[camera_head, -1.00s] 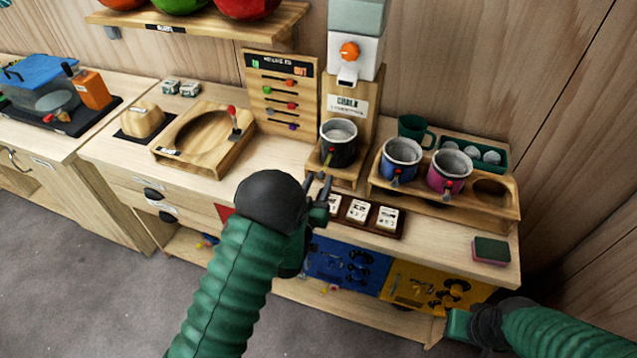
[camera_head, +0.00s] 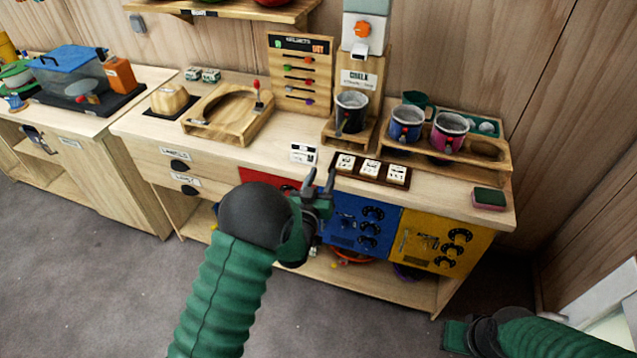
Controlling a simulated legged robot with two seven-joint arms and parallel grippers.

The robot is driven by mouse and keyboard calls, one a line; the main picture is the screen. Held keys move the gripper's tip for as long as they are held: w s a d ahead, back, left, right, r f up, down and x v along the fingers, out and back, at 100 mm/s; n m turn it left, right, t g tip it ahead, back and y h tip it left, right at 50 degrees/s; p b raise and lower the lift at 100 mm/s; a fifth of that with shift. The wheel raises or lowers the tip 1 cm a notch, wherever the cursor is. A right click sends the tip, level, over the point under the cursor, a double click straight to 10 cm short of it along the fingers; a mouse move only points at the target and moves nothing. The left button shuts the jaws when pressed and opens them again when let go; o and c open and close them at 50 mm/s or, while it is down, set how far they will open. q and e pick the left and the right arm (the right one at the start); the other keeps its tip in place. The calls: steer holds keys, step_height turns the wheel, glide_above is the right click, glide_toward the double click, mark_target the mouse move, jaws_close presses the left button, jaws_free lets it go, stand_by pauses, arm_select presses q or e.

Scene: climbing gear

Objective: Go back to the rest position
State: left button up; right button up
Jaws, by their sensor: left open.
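My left gripper (camera_head: 319,182) is open and empty, with its fingers pointing up in front of the workbench's front edge. Its green sleeved arm comes in from the bottom. My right gripper (camera_head: 452,336) is low at the bottom right, over the floor in front of the bench, with its arm coming in from the right edge. Its fingers are too small and dark to read.
The workbench (camera_head: 297,138) holds a black cup (camera_head: 350,114) under the chalk dispenser (camera_head: 363,33), a blue cup (camera_head: 406,125), a pink cup (camera_head: 448,134), a card tray (camera_head: 396,174) and a sponge (camera_head: 489,198). Grey floor (camera_head: 110,270) in front is clear.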

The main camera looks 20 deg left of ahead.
arm_select(q)
steer(key=s+a+f+m+g, duration=0.1)
steer(key=s+g, duration=0.6)
steer(key=s, duration=0.9)
steer(key=s+a+f+g, duration=0.1)
steer(key=s+f+g, duration=0.3)
steer(key=s, duration=1.3)
steer(key=g, duration=0.4)
steer(key=shift+s+f+m, duration=0.2)
steer(key=shift+s+m, duration=0.05)
steer(key=shift+m, duration=0.15)
